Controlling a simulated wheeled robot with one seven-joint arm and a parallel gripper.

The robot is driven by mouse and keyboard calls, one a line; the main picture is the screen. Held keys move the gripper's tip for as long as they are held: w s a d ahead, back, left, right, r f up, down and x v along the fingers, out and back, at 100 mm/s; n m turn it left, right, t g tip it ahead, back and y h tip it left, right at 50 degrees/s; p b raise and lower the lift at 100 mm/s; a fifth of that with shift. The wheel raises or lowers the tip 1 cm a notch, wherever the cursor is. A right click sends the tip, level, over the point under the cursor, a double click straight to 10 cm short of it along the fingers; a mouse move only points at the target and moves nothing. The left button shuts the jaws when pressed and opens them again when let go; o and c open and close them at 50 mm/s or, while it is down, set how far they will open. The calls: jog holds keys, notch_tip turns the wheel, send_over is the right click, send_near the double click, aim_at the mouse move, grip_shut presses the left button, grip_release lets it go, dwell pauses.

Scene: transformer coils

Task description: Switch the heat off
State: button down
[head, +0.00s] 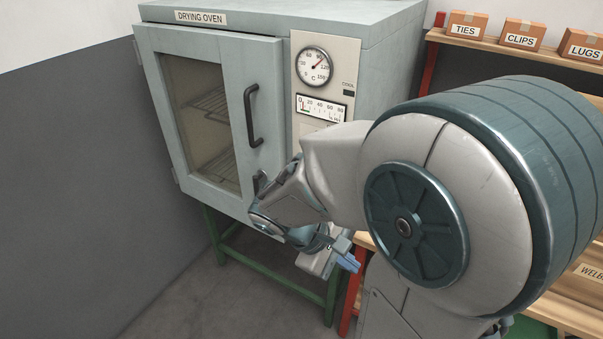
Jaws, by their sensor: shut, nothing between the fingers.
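The grey drying oven (220,32) stands at the left on a green stand. Its windowed door (262,172) looks closed and has a dark vertical handle (252,115). My arm covers the lower part of the panel, and no heat switch can be made out. My gripper (350,262) is shut and empty, below and in front of the oven's lower right part, apart from the panel.
A wooden rack (565,310) stands at the lower right behind my arm. The floor (190,300) left of the green stand (270,283) is clear.

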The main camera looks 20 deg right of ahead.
jog(key=w+a+f+n+t+h+b, duration=0.1)
jog(key=w+a+f+n+t+h, duration=0.1)
jog(key=w+n+t, duration=0.5)
jog(key=w+a+f+n+t+h+b, duration=0.1)
jog(key=w+f+n+t+h, duration=0.4)
jog(key=w+n, duration=0.5)
jog(key=shift+w+a+f+n+t+h, duration=0.15)
jog(key=shift+w+a+n+t+h, duration=0.3)
jog(key=shift+n+t, duration=0.75)
jog(key=shift+a, duration=0.1)
jog(key=p+x, duration=0.3)
jog(key=x, duration=1.1)
jog(key=shift+p, duration=0.4)
jog(key=shift+a, duration=0.1)
